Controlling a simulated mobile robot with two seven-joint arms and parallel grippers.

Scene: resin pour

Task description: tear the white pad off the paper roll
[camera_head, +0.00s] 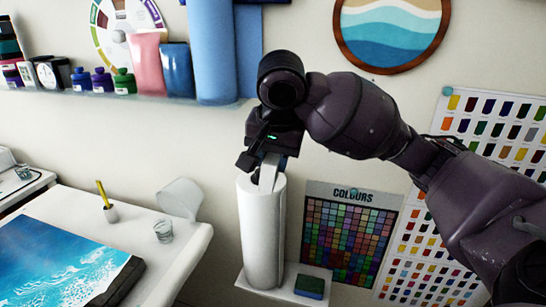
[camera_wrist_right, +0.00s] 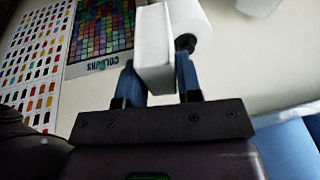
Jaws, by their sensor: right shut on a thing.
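The white paper roll (camera_head: 261,235) stands upright on a small white wall shelf, right of the table. The white pad (camera_head: 269,172) is at the roll's upper end, just under my right gripper (camera_head: 268,160). In the right wrist view the pad (camera_wrist_right: 155,48) is a white block between the two blue fingers of my right gripper (camera_wrist_right: 158,78), which is shut on it. The roll (camera_wrist_right: 190,22) shows right behind the pad there. I cannot tell whether pad and roll still touch. My left gripper is not in view.
A green and blue sponge (camera_head: 309,287) lies on the small white shelf (camera_head: 283,295) beside the roll. A colour chart (camera_head: 350,233) hangs right of it. The table (camera_head: 150,215) at left holds a blue painting (camera_head: 60,262) and a clear cup (camera_head: 163,230). Bottles and tubes line the upper shelf.

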